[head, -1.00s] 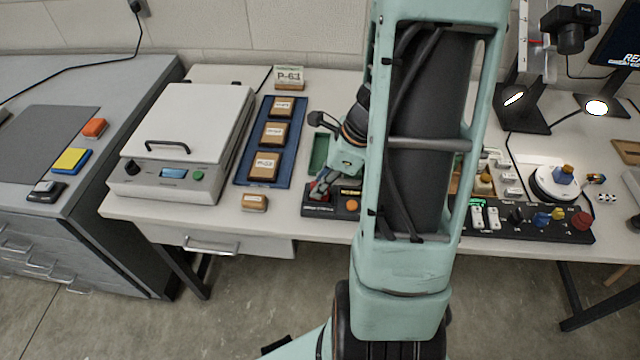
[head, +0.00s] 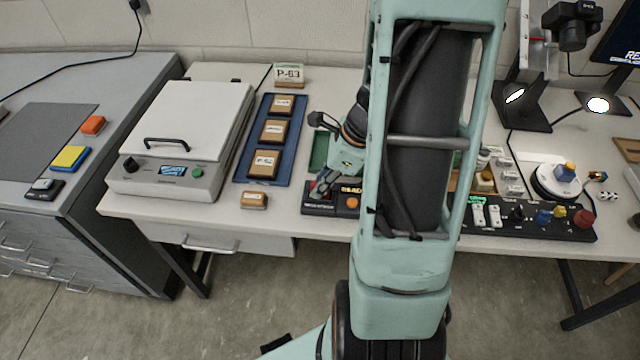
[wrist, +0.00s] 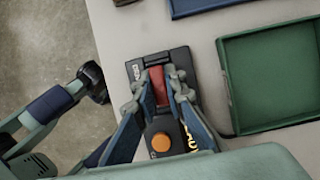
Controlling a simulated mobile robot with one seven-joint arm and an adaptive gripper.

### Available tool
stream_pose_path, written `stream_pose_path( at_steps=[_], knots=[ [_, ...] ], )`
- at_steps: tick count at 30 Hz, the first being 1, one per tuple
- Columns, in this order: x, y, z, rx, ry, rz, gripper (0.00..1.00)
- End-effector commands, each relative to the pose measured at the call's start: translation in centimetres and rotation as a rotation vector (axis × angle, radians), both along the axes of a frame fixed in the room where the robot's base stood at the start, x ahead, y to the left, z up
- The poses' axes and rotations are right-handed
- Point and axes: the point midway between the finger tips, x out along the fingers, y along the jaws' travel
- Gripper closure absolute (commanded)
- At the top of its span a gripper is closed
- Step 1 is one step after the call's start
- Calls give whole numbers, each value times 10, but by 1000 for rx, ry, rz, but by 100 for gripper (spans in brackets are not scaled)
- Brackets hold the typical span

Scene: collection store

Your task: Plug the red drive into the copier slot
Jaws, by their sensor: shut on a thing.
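The red drive (wrist: 157,84) is between my gripper's fingertips in the wrist view, over the far end of the black copier. My gripper (wrist: 160,98) is shut on it. In the head view, my gripper (head: 320,190) is low at the left end of the copier (head: 334,210), and only a little red shows there. The copier (wrist: 135,70) has an orange button and a small lit display. The slot is hidden under the drive and fingers, so I cannot tell how deep the drive sits.
A green tray (wrist: 232,86) lies close beside the copier. A blue tray (head: 243,170) with labelled wooden blocks and a white lidded device (head: 192,120) stand to the left. A control panel (head: 540,232) is at the right. My arm hides the table's middle.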

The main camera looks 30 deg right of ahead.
Motion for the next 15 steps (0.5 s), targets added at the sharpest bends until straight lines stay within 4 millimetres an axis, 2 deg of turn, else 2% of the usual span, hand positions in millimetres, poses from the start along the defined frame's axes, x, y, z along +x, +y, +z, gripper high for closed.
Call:
stream_pose_path(
  at_steps=[2,3,4,15],
  knots=[
    [0,0,-3,0,0,0,100],
    [0,0,-1,0,0,0,85],
    [0,0,-1,0,0,0,82],
    [-1,-1,2,0,0,0,82]
  ],
)
